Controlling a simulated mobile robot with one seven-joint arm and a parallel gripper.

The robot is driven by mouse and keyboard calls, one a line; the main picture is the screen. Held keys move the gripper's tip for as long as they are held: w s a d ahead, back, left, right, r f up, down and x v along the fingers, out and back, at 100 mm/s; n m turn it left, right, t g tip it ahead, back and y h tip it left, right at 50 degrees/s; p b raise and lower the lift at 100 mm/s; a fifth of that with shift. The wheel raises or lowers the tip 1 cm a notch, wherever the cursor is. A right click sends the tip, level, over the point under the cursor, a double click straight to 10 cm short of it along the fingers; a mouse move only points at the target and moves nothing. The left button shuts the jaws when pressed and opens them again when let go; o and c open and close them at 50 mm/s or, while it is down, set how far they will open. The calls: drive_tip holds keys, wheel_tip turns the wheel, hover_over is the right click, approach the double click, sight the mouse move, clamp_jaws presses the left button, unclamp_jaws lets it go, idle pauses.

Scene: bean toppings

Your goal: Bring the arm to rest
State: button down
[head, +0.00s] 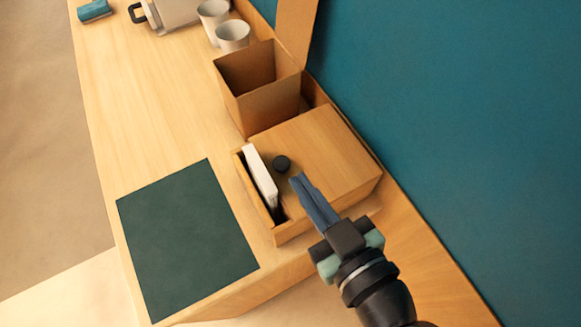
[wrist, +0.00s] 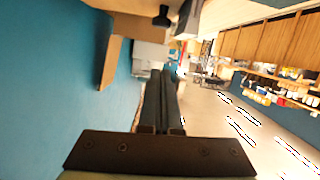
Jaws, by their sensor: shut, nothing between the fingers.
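My gripper (head: 297,180) is shut and empty. In the head view its fingers are above the right part of the wooden box (head: 325,150), near the dark round knob (head: 281,163) on the box's lid. I cannot tell the exact height above the lid. In the wrist view the closed fingers (wrist: 160,75) point into the open room, and the knob (wrist: 162,17) shows near the top.
A white block-like item (head: 261,177) stands in the box's left slot. An open cardboard box (head: 258,85), two white cups (head: 232,36) and a teal item (head: 94,10) are farther back. A dark green mat (head: 185,240) lies bare at the front. A blue wall (head: 450,110) bounds the right.

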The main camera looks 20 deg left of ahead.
drive_tip(key=w+d+r+m+t+h, duration=0.25)
drive_tip(key=w+r, duration=0.35)
drive_tip(key=r, duration=0.4)
drive_tip(key=w+d+r+m+t+h, duration=0.2)
drive_tip(key=w+d+r+t+h, duration=0.15)
drive_tip(key=w+r, duration=0.4)
drive_tip(key=s+a+r+m+t+h, duration=0.1)
drive_tip(key=s+r+t, duration=0.3)
drive_tip(key=r, duration=1)
drive_tip(key=s+a+r+m+t+h, duration=0.1)
drive_tip(key=s+r+m+t+h, duration=0.2)
drive_tip(key=r, duration=1.1)
drive_tip(key=s+m+t, duration=0.1)
drive_tip(key=t, duration=0.2)
drive_tip(key=shift+r+t+p, duration=0.15)
drive_tip(key=shift+t+p, duration=0.15)
drive_tip(key=shift+p, duration=0.1)
